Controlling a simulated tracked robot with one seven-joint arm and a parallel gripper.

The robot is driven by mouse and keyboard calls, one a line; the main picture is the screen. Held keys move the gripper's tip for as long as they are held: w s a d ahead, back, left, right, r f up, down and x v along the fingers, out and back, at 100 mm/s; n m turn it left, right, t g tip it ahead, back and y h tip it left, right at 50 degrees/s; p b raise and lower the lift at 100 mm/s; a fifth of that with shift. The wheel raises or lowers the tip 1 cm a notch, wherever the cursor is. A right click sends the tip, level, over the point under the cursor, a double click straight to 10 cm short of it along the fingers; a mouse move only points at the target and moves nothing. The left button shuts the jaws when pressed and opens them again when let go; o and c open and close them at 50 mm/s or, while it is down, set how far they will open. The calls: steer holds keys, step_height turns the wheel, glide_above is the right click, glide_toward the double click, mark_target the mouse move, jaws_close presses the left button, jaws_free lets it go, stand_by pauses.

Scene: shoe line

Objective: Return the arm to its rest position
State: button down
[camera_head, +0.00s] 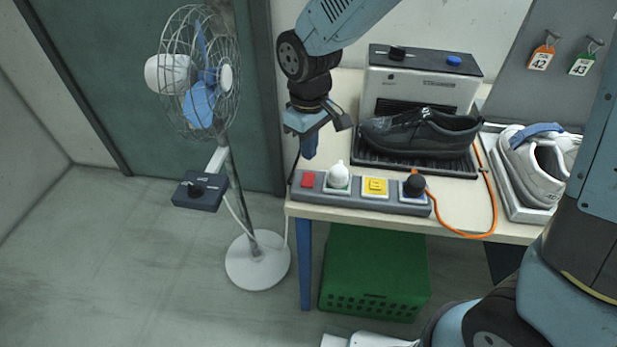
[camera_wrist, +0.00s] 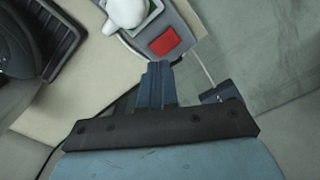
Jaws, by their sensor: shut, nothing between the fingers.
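My gripper (camera_head: 310,143) is in the air above the left end of the table (camera_head: 345,92), behind the left end of the grey control strip. Its blue fingers are shut and empty. In the wrist view the closed fingers (camera_wrist: 155,82) point toward the strip's red button (camera_wrist: 165,41), apart from it as far as I can tell. My arm reaches down to it from the top of the head view.
The control strip (camera_head: 351,206) carries a red button, white knob, yellow button and black knob. A black shoe (camera_head: 420,133) sits before a grey box unit (camera_head: 423,80); white shoes (camera_head: 540,165) stand right. A fan (camera_head: 200,80) stands left. A green crate (camera_head: 375,270) is underneath.

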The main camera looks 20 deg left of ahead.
steer(key=shift+r, duration=0.45)
steer(key=w+d+r+m+t, duration=0.1)
steer(key=w+d+r+m, duration=0.15)
steer(key=d+r, duration=0.55)
steer(key=w+d+r+m+t, duration=0.15)
steer(key=d+r+m, duration=0.3)
steer(key=d, duration=0.65)
steer(key=s+d+r+m+t, duration=0.1)
steer(key=s+d+r+m, duration=0.2)
steer(key=d, duration=0.6)
steer(key=s+d+r+m+t, duration=0.2)
steer(key=s+d, duration=0.4)
steer(key=d, duration=0.3)
step_height(320, 180, up, 2)
steer(key=shift+s+d+r+m, duration=0.15)
steer(key=shift+d+m, duration=0.1)
steer(key=shift+m, duration=0.35)
